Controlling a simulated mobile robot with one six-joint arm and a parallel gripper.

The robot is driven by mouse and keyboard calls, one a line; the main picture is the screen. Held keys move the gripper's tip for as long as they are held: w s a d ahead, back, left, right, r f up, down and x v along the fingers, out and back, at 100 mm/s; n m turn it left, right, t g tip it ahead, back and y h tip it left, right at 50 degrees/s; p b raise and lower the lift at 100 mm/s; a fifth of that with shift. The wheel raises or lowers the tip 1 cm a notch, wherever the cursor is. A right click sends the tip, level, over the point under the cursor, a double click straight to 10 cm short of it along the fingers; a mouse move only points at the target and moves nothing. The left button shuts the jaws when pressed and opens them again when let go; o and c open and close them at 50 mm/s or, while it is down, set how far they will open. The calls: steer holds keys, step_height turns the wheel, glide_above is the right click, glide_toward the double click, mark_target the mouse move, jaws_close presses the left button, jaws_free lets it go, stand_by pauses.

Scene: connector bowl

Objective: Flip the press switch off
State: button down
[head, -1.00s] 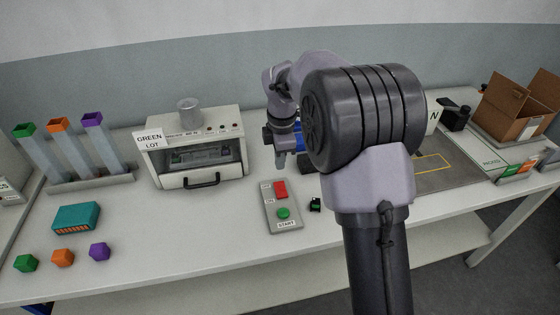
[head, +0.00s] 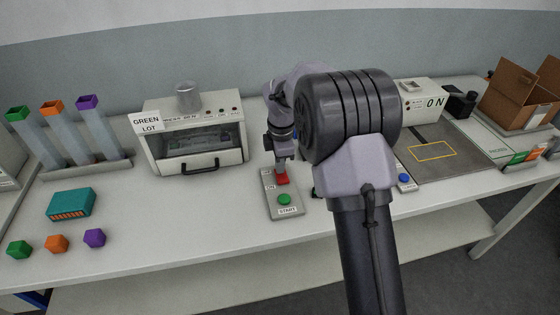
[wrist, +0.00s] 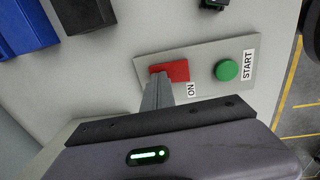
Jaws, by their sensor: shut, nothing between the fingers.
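The press switch is a red rocker (head: 282,179) on a grey panel (head: 285,212) on the bench. In the wrist view the red rocker (wrist: 175,71) has an ON label beside it. A green START button (wrist: 227,70) sits on the same panel, and it also shows in the head view (head: 284,200). My gripper (head: 281,171) points down at the red rocker. In the wrist view its shut fingertips (wrist: 160,76) overlap the rocker's end away from the ON label. Nothing is held. I cannot tell whether the tips press on it.
An oven-like box (head: 195,140) labelled GREEN LOT stands left of the panel. A teal connector block (head: 71,204) and several coloured pieces lie further left. A white device (head: 422,100) and a cardboard box (head: 525,88) stand at right. The bench front between is clear.

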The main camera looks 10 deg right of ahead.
steer(key=shift+w+b, duration=0.1)
steer(key=shift+b, duration=0.45)
steer(key=shift+s+r, duration=0.25)
steer(key=shift+s, duration=0.6)
